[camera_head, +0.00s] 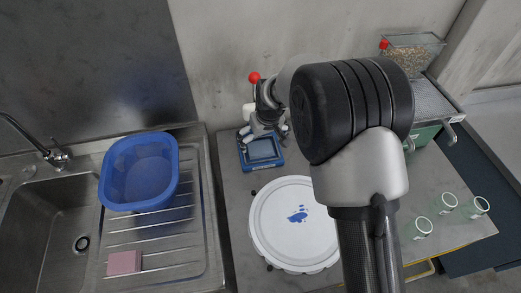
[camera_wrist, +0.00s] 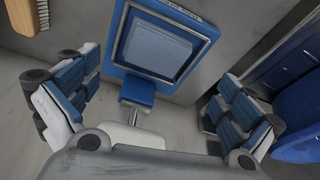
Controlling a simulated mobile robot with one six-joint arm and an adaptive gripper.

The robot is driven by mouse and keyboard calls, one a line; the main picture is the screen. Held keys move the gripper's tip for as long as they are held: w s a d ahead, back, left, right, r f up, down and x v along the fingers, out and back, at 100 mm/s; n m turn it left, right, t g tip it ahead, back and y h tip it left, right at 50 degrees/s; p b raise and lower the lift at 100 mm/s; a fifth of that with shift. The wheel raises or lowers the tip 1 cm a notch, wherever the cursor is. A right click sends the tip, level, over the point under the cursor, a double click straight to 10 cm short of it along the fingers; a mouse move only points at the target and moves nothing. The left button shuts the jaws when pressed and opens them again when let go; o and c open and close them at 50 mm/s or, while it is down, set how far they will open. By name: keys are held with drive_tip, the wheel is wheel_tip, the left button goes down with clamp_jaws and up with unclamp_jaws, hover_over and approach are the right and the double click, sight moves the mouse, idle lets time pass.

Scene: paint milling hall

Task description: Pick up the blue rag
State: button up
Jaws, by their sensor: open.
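No cloth that I can clearly tell as the blue rag shows in either view. A small blue patch (camera_head: 297,215) lies on the white round lid in the head view; I cannot tell whether it is cloth or paint. My gripper (camera_head: 264,128) is beyond the lid, above a blue-framed device with a grey panel (camera_head: 262,149). In the wrist view my gripper (camera_wrist: 157,78) has its fingers wide apart with the device (camera_wrist: 165,45) ahead of them. Nothing is held. My arm hides part of the bench.
A blue tub (camera_head: 140,170) stands on the sink drainboard, with a pink sponge (camera_head: 124,262) nearer. The white lid (camera_head: 270,235) takes up the bench front. Several green cups (camera_head: 446,201) stand at the right. A brush (camera_wrist: 46,22) shows at the wrist view's upper left.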

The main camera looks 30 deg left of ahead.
sight(260, 147)
drive_tip(key=x, duration=0.3)
drive_tip(key=b+x, duration=0.1)
drive_tip(key=x, duration=0.2)
drive_tip(key=shift+w+f, duration=0.2)
drive_tip(key=shift+w, duration=0.1)
drive_tip(key=shift+c, duration=0.6)
drive_tip(key=c, duration=0.9)
drive_tip(key=shift+r, duration=0.1)
